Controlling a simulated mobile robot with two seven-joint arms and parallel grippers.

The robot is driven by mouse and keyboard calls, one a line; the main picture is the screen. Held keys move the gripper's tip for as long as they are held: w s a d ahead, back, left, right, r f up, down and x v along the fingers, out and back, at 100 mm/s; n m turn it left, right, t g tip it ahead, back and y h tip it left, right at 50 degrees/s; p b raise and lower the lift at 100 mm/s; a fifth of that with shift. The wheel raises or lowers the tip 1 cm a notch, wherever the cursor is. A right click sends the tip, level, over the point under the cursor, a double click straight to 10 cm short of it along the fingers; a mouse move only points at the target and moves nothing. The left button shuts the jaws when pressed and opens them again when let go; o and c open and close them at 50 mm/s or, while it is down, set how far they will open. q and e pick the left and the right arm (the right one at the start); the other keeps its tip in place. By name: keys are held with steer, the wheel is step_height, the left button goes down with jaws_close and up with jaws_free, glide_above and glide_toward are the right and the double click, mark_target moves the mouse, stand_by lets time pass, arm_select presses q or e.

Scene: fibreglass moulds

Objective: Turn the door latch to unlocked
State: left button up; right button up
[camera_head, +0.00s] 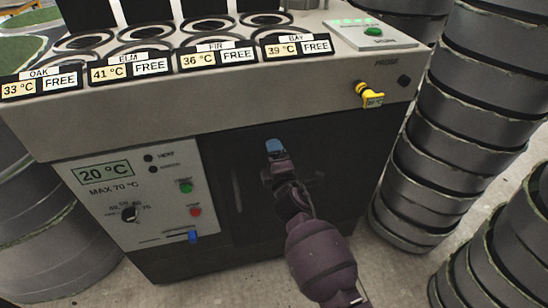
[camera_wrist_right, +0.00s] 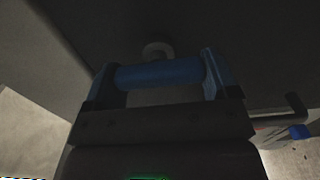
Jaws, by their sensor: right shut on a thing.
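The door latch is a blue handle (camera_head: 275,146) near the top of the dark door (camera_head: 335,150) on the front of the machine. In the right wrist view the latch (camera_wrist_right: 160,74) is a blue bar lying crosswise, with a round mount behind it against the dark surface. My right gripper (camera_head: 278,172) reaches up to it from below. In the wrist view the gripper (camera_wrist_right: 158,85) has one finger at each end of the bar and is shut on it. The latch's lock markings are not visible. My left gripper is not in view.
A vertical door handle (camera_head: 237,190) is left of my right gripper. A control panel (camera_head: 140,195) with a dial, buttons and a blue slider (camera_head: 193,237) is further left. A yellow probe (camera_head: 370,96) sticks out at upper right. Stacked grey drums (camera_head: 480,110) crowd the right side.

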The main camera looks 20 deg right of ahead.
steer(key=o, duration=0.8)
steer(key=s+p, duration=0.1)
steer(key=s, duration=0.9)
steer(key=shift+s, duration=0.4)
